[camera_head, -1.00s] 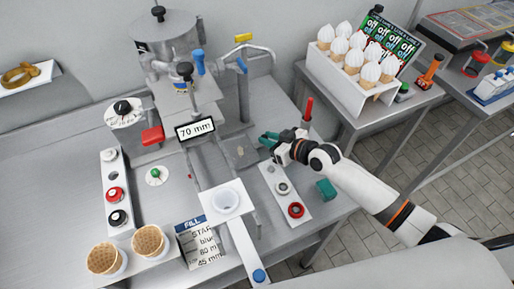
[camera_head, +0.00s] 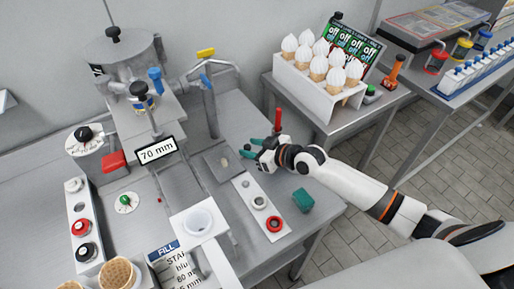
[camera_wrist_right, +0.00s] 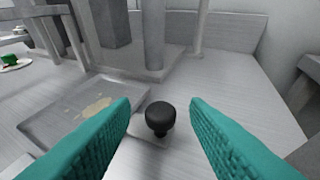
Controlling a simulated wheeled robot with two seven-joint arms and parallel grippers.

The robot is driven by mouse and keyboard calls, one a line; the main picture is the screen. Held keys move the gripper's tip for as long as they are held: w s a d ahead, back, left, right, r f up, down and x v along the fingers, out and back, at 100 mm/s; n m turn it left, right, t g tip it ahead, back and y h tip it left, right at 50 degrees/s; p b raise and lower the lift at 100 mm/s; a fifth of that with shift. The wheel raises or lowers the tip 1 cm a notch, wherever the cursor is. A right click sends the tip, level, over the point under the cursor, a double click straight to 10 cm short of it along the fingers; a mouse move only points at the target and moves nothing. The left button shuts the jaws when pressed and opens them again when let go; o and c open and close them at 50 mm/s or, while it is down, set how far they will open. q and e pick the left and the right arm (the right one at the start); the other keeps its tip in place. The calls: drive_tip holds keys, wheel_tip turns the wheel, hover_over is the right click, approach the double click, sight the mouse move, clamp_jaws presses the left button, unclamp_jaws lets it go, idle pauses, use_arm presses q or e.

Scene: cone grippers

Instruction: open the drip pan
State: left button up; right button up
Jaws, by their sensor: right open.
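The drip pan (camera_head: 213,165) is a shallow grey square tray set in the steel counter. In the right wrist view the pan (camera_wrist_right: 75,108) shows at the left, with brownish residue in it. A black knob (camera_wrist_right: 160,118) stands at its right side, between my teal fingers. My right gripper (camera_head: 247,148) is open just right of the pan in the head view. In the right wrist view its fingers (camera_wrist_right: 160,130) are spread on either side of the knob, apart from it. My left gripper is not in view.
A red-handled upright (camera_head: 278,120) is close behind my right gripper. A strip with a red ring (camera_head: 274,224) and a teal block (camera_head: 303,200) lie in front. A white cup holder (camera_head: 198,220) is front left.

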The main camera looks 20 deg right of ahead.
drive_tip(key=shift+s+d, duration=0.2)
drive_tip(key=shift+s, duration=0.1)
drive_tip(key=v, duration=1)
drive_tip(key=shift+s+d+r+b, duration=0.1)
drive_tip(key=shift+s+d+b, duration=0.1)
drive_tip(key=shift+b, duration=0.2)
drive_tip(key=shift+s+d+r, duration=0.1)
drive_tip(key=shift+s+r, duration=0.1)
drive_tip(key=shift+s, duration=0.1)
